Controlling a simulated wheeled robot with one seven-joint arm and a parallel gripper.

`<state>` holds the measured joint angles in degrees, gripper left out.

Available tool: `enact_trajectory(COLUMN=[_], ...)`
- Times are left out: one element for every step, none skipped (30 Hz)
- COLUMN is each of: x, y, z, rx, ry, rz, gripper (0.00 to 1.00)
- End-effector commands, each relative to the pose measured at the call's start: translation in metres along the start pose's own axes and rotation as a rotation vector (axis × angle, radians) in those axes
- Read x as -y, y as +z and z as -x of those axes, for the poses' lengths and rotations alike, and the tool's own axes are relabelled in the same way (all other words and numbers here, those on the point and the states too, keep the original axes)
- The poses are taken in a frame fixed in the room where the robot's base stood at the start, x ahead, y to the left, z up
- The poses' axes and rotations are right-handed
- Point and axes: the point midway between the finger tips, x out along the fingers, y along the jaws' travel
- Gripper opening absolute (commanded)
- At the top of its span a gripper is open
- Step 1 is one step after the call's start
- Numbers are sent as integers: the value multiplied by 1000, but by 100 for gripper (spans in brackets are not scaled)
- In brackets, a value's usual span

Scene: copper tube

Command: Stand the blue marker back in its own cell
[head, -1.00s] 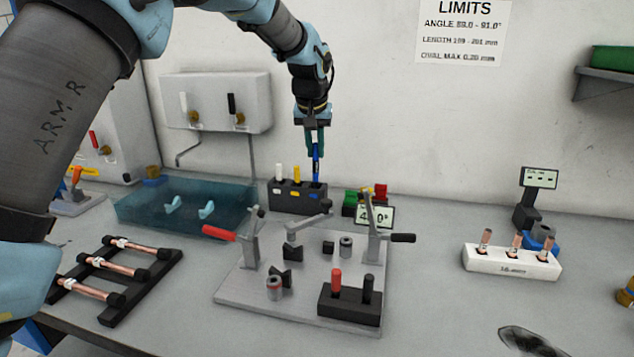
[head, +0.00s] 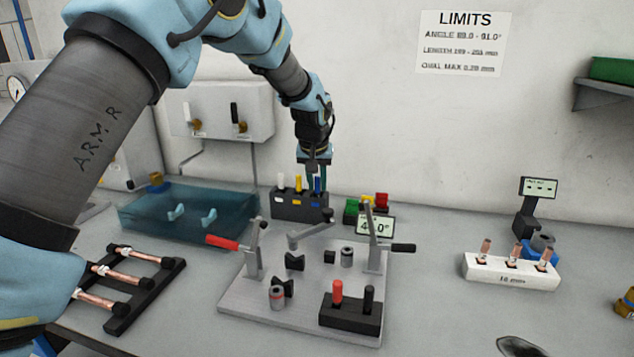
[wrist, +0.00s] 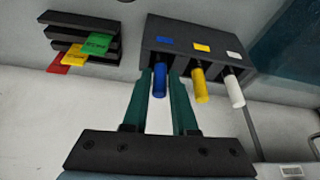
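The blue marker (head: 318,185) stands upright in the right-hand cell of the dark marker block (head: 286,212), above the blue label. It also shows in the wrist view (wrist: 160,80), at the cell beside the blue patch. My gripper (head: 317,178) is above the block, pointing down. In the wrist view its two teal fingers (wrist: 162,78) are apart on either side of the blue marker, with a gap on the right side. The marker's lower end is hidden inside the cell.
Yellow (head: 298,184) and white (head: 281,182) markers stand in the neighbouring cells. A blue-green tank (head: 150,222) is left of the block. Red, yellow and green tags (head: 381,199) sit in a rack to its right. A bending fixture (head: 235,298) with raised levers stands in front.

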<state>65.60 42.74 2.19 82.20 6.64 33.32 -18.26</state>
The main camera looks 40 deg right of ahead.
Motion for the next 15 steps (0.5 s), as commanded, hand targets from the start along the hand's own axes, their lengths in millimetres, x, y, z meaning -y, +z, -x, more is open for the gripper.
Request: enact_trajectory(x=[0, 0, 0, 0, 0, 0, 0, 0, 0, 0, 0, 0, 0, 0, 0], y=[0, 0, 0, 0, 0, 0, 0, 0, 0, 0, 0, 0, -1, -2, -2], z=[0, 0, 0, 0, 0, 0, 0, 0, 0, 0, 0, 1, 2, 3, 5], rx=[0, 0, 0, 0, 0, 0, 0, 0, 0, 0, 0, 0, 0, -1, -2], ry=[0, 0, 0, 0, 0, 0, 0, 0, 0, 0, 0, 0, 0, 0, 0], rz=[0, 0, 0, 0, 0, 0, 0, 0, 0, 0, 0, 0, 0, 0, 0], gripper=[33, 36, 41, 44, 48, 48, 48, 48, 48, 48, 48, 48, 48, 48, 48])
